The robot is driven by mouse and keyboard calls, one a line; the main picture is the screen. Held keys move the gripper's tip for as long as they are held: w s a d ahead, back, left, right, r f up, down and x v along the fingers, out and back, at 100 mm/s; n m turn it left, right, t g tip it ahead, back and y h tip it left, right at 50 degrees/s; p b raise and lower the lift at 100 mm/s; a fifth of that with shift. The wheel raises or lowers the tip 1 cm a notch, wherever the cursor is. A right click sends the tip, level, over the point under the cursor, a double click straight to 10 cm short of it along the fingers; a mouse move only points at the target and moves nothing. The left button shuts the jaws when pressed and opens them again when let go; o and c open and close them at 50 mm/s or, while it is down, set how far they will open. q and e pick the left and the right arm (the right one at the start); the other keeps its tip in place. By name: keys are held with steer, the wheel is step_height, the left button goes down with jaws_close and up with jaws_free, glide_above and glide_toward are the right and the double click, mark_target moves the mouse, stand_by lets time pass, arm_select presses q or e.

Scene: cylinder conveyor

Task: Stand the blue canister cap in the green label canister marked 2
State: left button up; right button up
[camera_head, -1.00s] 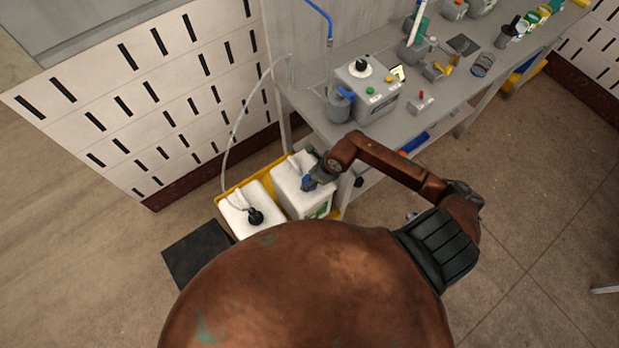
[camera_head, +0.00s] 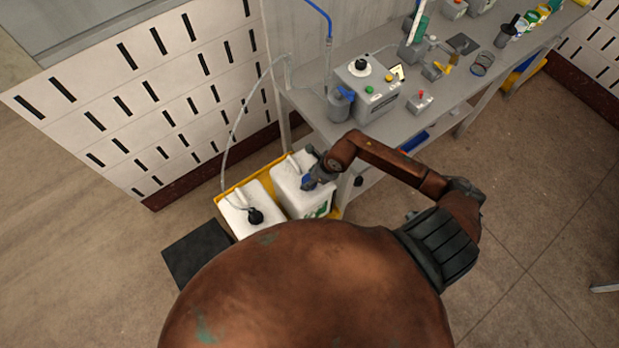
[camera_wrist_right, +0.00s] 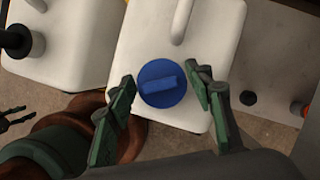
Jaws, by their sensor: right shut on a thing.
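The white canister with the green label (camera_head: 291,197) stands in a yellow tray, close to the bench leg. It also shows in the right wrist view (camera_wrist_right: 203,60); its number is not legible. The blue cap (camera_wrist_right: 162,84), round with a raised bar, is between my right gripper's fingers (camera_wrist_right: 160,96), over the canister's top. My right gripper (camera_head: 312,184) is shut on the cap in the head view. I cannot tell whether the cap touches the canister's opening. Dark prongs at the left of the wrist view look like my left gripper (camera_wrist_right: 18,118); their state is unclear.
A second white canister (camera_head: 235,217) with a black cap and a hose (camera_head: 238,125) stands at left in the yellow tray (camera_head: 228,186). A grey bench (camera_head: 318,108) with instruments runs behind to the right. A black mat (camera_head: 196,253) lies on the floor at left.

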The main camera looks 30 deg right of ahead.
steer(key=shift+f+b, duration=0.3)
steer(key=shift+f, duration=0.2)
steer(key=shift+f, duration=0.15)
stand_by(0.4)
steer(key=o, duration=1.3)
steer(key=v, duration=1.2)
